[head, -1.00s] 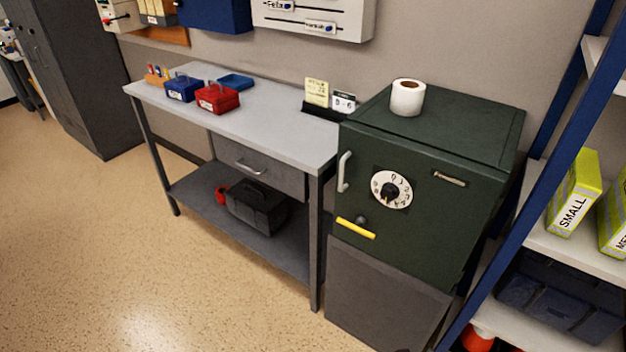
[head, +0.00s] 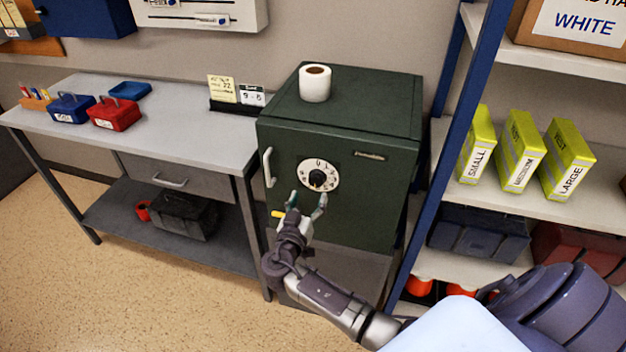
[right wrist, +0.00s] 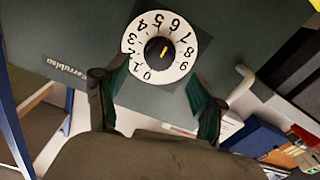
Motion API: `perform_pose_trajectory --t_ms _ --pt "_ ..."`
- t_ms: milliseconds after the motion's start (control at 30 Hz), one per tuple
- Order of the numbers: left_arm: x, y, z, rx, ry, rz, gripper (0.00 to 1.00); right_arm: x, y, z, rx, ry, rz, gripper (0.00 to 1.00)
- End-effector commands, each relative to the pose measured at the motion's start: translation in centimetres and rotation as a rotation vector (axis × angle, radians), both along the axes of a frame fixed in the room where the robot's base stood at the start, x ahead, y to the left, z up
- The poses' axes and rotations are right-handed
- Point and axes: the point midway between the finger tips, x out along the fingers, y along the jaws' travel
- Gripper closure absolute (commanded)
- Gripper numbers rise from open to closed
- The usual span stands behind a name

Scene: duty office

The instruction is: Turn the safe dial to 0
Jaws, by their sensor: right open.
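The dark green safe (head: 385,190) stands on a grey base and its door is shut. The white dial (head: 333,179) on the door has a black knob (head: 317,178). In the right wrist view, the dial (right wrist: 135,47) fills the upper middle, and the knob's yellow mark (right wrist: 164,48) slants toward the upper right, near 6 and 7; the exact number is hard to tell. My right gripper (head: 308,203) is open and empty, just below the dial. Its two fingers (right wrist: 155,88) are apart, with the dial beyond them. My left gripper is not in view.
A paper roll (head: 315,83) stands on top. A bench (head: 180,125) with boxes is at left. Blue-framed shelves (head: 445,150) with yellow boxes stand close at right.

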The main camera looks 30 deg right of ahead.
Motion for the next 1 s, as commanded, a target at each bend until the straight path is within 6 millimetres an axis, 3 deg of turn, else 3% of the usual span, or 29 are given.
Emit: perform_pose_trajectory --t_ms 100,300,733,1000 --pt "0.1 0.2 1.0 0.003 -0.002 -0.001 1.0 1.7 -2.0 0.4 -0.004 0.0 -0.001 0.31" --pt "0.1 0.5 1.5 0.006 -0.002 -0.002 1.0 3.4 -4.0 0.1 -0.002 0.002 0.0 0.31" --pt "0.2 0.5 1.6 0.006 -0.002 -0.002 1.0 4.0 -4.7 -0.1 0.0 0.002 0.001 0.31" --pt "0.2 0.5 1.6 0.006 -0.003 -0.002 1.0 3.9 -4.6 -0.1 0.0 0.002 0.001 0.76"
